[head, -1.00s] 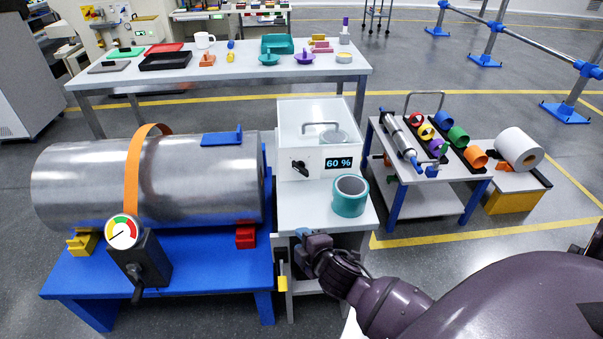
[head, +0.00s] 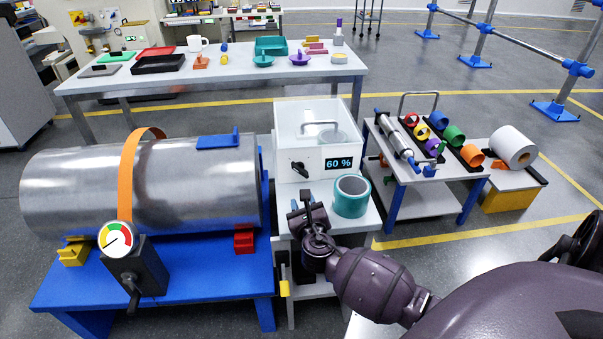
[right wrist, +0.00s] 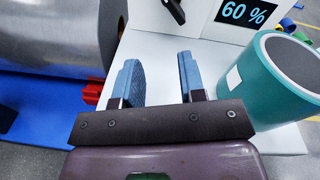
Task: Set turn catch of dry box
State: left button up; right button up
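The dry box (head: 313,143) is a white box with a clear upper part, a grey handle and a "60 %" display. It stands on a small white table. Its black turn catch (head: 299,168) is on the front face, left of the display, and looks slanted. In the right wrist view the catch (right wrist: 174,10) shows at the top edge, partly cut off. My right gripper (head: 301,199) is in front of the box, below the catch and apart from it. In the right wrist view its two blue fingers (right wrist: 158,68) are spread with nothing between them. My left gripper is not in view.
A teal tape roll (head: 351,196) stands on the table close to the right of my right gripper. A large metal cylinder (head: 140,185) on a blue stand (head: 200,285) is at left. A cart (head: 425,205) with colored rings is at right.

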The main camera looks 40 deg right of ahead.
aim_at(302, 174)
jog(key=n, duration=0.1)
jog(key=d+n, duration=0.1)
jog(key=n, duration=0.1)
jog(key=n+h, duration=0.1)
jog(key=shift+w+d+r+n, duration=0.2)
jog(key=shift+w+r+n, duration=0.05)
jog(key=shift+r+n, duration=0.15)
jog(key=shift+w+d+h, duration=0.3)
jog(key=shift+w, duration=0.2)
jog(key=b+x, duration=0.2)
jog(key=x, duration=0.6)
jog(key=shift+w+d+f+b, duration=0.1)
jog(key=shift+w+f+b, duration=0.05)
jog(key=shift+w+b, duration=0.2)
jog(key=shift+w+d, duration=0.25)
jog(key=shift+w, duration=0.05)
jog(key=shift+r, duration=0.2)
jog(key=c, duration=0.6)
grip_shut()
